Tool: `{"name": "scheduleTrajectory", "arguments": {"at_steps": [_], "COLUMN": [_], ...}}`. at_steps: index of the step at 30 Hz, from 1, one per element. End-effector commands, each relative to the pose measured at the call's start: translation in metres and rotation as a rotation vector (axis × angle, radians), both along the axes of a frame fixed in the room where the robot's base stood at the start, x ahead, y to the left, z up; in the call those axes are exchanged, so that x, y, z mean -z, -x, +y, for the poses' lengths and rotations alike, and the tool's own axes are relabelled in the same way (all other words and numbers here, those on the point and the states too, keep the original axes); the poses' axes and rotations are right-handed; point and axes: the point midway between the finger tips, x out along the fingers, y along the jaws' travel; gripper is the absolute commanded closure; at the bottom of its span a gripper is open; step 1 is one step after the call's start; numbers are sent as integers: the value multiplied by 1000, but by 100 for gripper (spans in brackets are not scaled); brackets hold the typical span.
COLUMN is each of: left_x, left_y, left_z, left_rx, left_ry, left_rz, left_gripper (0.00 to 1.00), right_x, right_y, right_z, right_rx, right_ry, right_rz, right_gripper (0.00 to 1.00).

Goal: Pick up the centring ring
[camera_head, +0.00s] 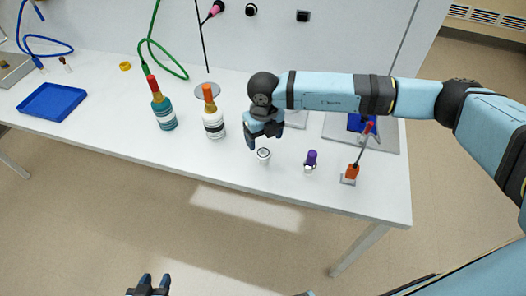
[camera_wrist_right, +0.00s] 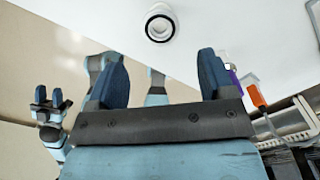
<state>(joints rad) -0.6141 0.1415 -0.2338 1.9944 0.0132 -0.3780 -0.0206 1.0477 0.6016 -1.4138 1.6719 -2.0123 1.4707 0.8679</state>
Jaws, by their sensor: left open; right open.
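The centring ring appears to be the small white round piece with a black ring (camera_head: 263,155) near the front edge of the white table. In the right wrist view the ring (camera_wrist_right: 160,24) is at the top middle, beyond the fingertips and clear of them. My right gripper (camera_head: 264,138) is open and empty, just behind and above the ring in the head view. Its two blue fingers (camera_wrist_right: 158,70) are spread apart in the wrist view. My left gripper (camera_head: 149,284) is open and empty at the bottom of the head view, away from the table.
A purple-capped vial (camera_head: 310,161) and an orange-based tool (camera_head: 351,173) stand right of the ring. A blue tray (camera_head: 52,102) and a yellow ring (camera_head: 125,66) are further left.

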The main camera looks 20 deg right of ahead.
Motion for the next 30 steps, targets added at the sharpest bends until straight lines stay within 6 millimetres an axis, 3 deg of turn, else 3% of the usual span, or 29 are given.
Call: {"name": "scheduleTrajectory", "arguments": {"at_steps": [8, 16, 25, 30], "left_x": [-5, -13, -13, -13], "left_y": [0, 0, 0, 0], "left_z": [0, -1, -1, -1], "left_rx": [0, -1, 0, 0], "left_ry": [0, 1, 2, 2], "left_rz": [0, 0, 1, 1], "left_gripper": [57, 57, 57, 57], "right_x": [22, 60, 66, 66], "right_y": [-1, -4, -4, -4], "right_z": [0, 0, 0, 0], "right_rx": [1, 1, 0, 0], "right_ry": [0, -2, -2, -2], "right_rz": [2, 1, -1, 0], "right_gripper": [24, 24, 24, 61]}}
